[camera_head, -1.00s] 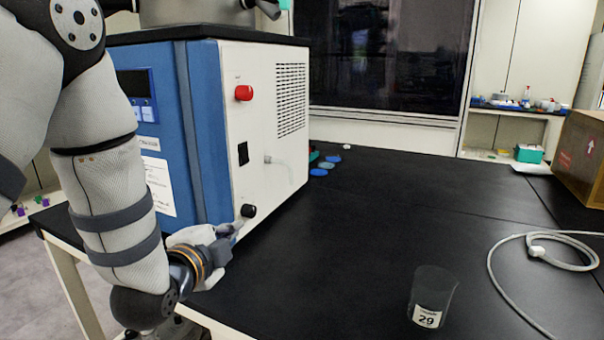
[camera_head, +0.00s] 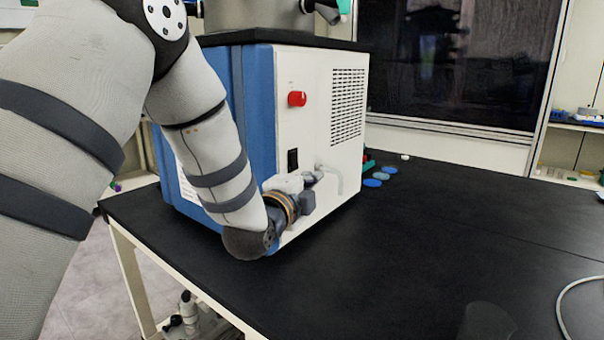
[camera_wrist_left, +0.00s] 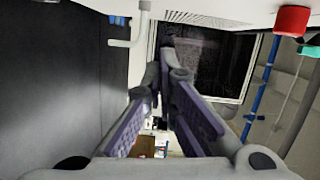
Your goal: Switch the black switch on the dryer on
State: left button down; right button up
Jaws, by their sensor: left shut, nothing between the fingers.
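The dryer (camera_head: 345,157) is a blue and white box on the black table. Its black switch (camera_head: 292,160) is a small dark rectangle on the white side panel, below a red knob (camera_head: 297,98). My left gripper (camera_head: 316,177) is just below and right of the switch in the head view, close to the panel. I cannot tell whether it touches the panel. In the left wrist view its fingers (camera_wrist_left: 165,65) meet at the tips, with nothing between them. The red knob shows there at the upper right (camera_wrist_left: 291,20); the switch is not visible there. My right gripper is not in view.
A pale hose fitting (camera_head: 332,177) sticks out of the panel close to the gripper. Blue discs (camera_head: 374,182) lie behind it on the table (camera_head: 440,235). The table's middle is clear.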

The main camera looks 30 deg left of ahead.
aim_at(294, 160)
pick_arm(q)
jog(key=w+a, duration=0.4)
jog(key=shift+a+f, duration=0.3)
jog(key=shift+w, duration=0.1)
